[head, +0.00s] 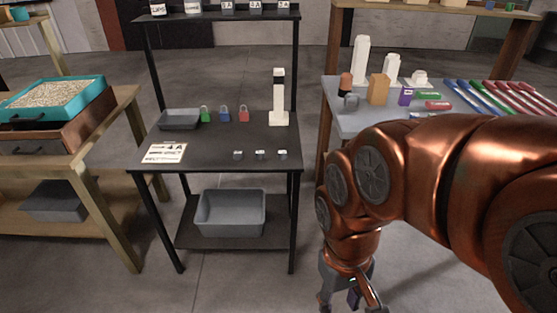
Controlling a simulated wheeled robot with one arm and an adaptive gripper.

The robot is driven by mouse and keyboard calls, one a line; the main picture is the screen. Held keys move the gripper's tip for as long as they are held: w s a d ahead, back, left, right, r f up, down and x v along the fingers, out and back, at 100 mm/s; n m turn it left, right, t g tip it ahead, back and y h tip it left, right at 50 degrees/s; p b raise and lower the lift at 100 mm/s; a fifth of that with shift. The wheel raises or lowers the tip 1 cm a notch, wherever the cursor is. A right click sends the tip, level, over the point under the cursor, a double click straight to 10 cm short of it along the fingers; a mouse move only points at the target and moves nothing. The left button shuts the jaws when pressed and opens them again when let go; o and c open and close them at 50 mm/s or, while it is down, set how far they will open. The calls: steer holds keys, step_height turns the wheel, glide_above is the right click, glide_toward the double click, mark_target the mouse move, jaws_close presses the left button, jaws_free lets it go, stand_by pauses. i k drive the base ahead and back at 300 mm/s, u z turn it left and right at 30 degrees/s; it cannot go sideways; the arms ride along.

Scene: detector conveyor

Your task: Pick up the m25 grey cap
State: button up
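I cannot read an m25 label on anything. Several small grey pieces could be the cap: a row of three small dark grey pieces with light tops, the left one (238,155), the middle one (260,155) and the right one (282,155), lies on the black table (205,150). A small grey piece (351,101) also sits on the grey table at the right. My gripper (350,304) hangs low at the bottom edge, right of the black table and away from these pieces. Its fingers are spread apart; a small dark purple shape shows between them, unclear what it is.
The black table also holds a grey tray (180,119), green, blue and red padlocks, a white stand (279,103) and a label card (164,153). A grey bin (231,213) stands on its lower shelf. The right table (343,122) is crowded with pens and blocks.

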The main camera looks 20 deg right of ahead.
mark_target(282, 154)
steer(key=k, duration=1.15)
steer(key=u, duration=0.6)
steer(key=i, duration=0.75)
steer(key=u, duration=0.55)
steer(key=i, duration=0.8)
steer(key=z, duration=0.8)
steer(key=i, duration=0.85)
steer(key=z, duration=0.7)
